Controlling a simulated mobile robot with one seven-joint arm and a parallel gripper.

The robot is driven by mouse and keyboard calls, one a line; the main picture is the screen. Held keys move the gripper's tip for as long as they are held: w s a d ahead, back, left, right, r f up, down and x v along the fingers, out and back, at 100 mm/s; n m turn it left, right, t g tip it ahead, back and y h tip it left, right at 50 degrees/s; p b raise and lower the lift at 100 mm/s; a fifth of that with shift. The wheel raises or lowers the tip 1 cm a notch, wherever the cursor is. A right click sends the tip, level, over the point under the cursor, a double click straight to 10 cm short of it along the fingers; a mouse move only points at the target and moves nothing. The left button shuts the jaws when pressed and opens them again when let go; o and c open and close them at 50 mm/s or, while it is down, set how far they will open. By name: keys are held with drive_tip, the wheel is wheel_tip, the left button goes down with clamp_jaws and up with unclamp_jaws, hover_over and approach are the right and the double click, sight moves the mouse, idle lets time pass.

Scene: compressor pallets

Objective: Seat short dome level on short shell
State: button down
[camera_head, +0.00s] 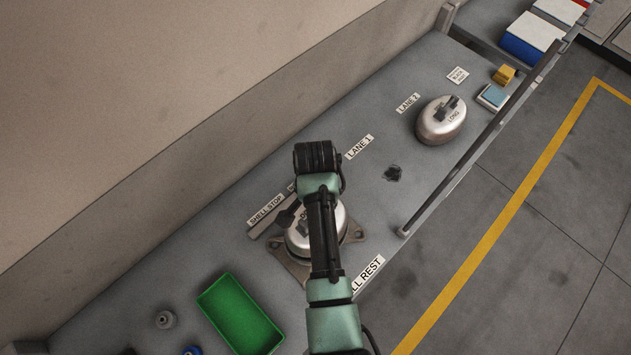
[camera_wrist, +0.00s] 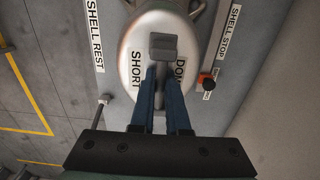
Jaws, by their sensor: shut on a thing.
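The short dome (camera_head: 300,238) is a pale, rounded metal cap. In the wrist view the short dome (camera_wrist: 137,50) carries the words SHORT and DOME either side of a dark grip block (camera_wrist: 163,46). My gripper (camera_wrist: 165,72) has its two blue fingers closed on that block. In the head view my arm covers the fingers and much of the dome. The dome is over a brownish metal footed base (camera_head: 285,262) by the SHELL STOP label. The short shell's wall is not clearly visible, and I cannot tell whether the dome touches it or is level.
A stop bar (camera_head: 268,228) runs along the base's wall side. A LONG-labelled dome (camera_head: 440,121) stands at LANE 2. A green tray (camera_head: 240,318) lies at lower left. A rail (camera_head: 480,140) edges the bench. LANE 1 is bare except for a dark mark (camera_head: 393,173).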

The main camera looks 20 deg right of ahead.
drive_tip(key=shift+w+f+b, duration=0.1)
drive_tip(key=shift+f+b, duration=0.85)
drive_tip(key=shift+f, duration=0.55)
idle(0.9)
drive_tip(key=c, duration=0.9)
unclamp_jaws()
drive_tip(key=shift+o, duration=0.3)
drive_tip(key=shift+f, duration=0.1)
wheel_tip(320, 180, up, 12)
drive_tip(key=shift+r, duration=0.1)
drive_tip(key=shift+r+p, duration=0.5)
drive_tip(key=shift+p, duration=0.05)
